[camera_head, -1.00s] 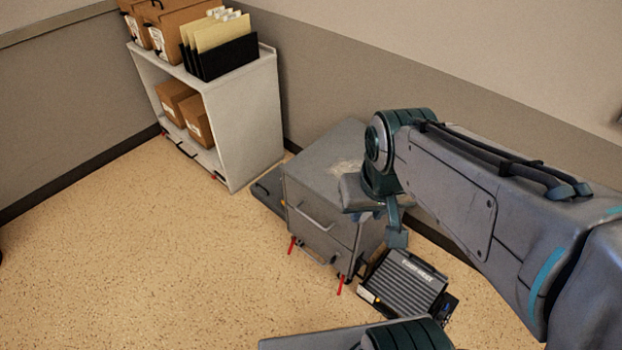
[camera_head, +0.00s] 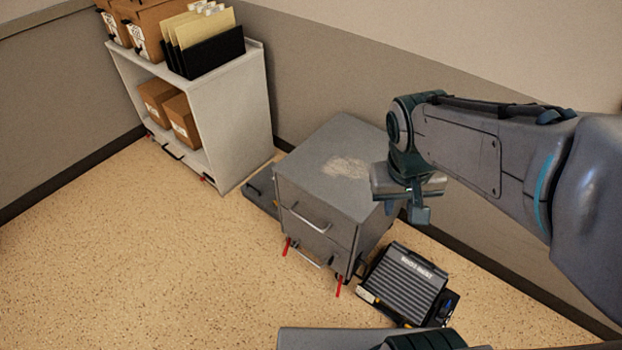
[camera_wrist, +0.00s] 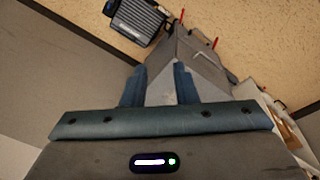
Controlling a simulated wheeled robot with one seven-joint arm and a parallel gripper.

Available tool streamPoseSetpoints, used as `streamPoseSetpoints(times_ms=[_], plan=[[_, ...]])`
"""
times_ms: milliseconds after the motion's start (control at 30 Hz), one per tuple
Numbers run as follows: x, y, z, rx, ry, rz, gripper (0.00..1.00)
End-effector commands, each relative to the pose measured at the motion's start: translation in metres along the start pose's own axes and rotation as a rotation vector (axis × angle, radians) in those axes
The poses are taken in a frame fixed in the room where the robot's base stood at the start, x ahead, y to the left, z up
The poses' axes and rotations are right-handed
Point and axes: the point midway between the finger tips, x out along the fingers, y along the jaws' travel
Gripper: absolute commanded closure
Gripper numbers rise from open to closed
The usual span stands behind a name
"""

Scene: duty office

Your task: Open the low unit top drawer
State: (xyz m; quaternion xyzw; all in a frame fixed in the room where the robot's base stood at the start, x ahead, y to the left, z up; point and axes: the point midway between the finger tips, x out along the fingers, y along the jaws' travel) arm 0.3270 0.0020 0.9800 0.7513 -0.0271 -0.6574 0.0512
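The low unit (camera_head: 330,165) is a grey two-drawer cabinet against the wall, with a pale scuffed patch on top. Its top drawer (camera_head: 316,213) looks closed and has a bar handle (camera_head: 305,219) across its front. A second handle (camera_head: 307,259) sits below on the lower drawer. My gripper (camera_head: 418,208) hangs to the right of the unit in the head view, apart from the handle. In the wrist view my gripper (camera_wrist: 160,78) has its two fingers spread with nothing between them, and the unit (camera_wrist: 192,62) shows beyond them.
A footrest-like ridged grey unit (camera_head: 402,283) lies on the floor right of the cabinet. A white shelf (camera_head: 236,128) with boxes and folders stands to the left. Red pegs (camera_head: 286,247) show at the cabinet's base. The floor (camera_head: 150,260) in front is clear.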

Motion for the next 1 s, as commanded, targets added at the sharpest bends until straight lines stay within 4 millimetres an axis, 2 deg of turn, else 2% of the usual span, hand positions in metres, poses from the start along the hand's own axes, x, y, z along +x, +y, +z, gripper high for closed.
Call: streamPoseSetpoints(times_ms=[33, 267, 567, 767, 1000], plan=[[0.026, -0.006, -0.008, -0.030, -0.034, 0.035, 0.74], [0.099, -0.025, -0.052, -0.126, -0.124, 0.239, 0.74], [0.204, -0.078, -0.108, -0.279, -0.116, 0.544, 0.74], [0.280, -0.131, -0.139, -0.396, -0.025, 0.747, 0.74], [0.376, -0.212, -0.159, -0.557, 0.174, 0.958, 0.74]])
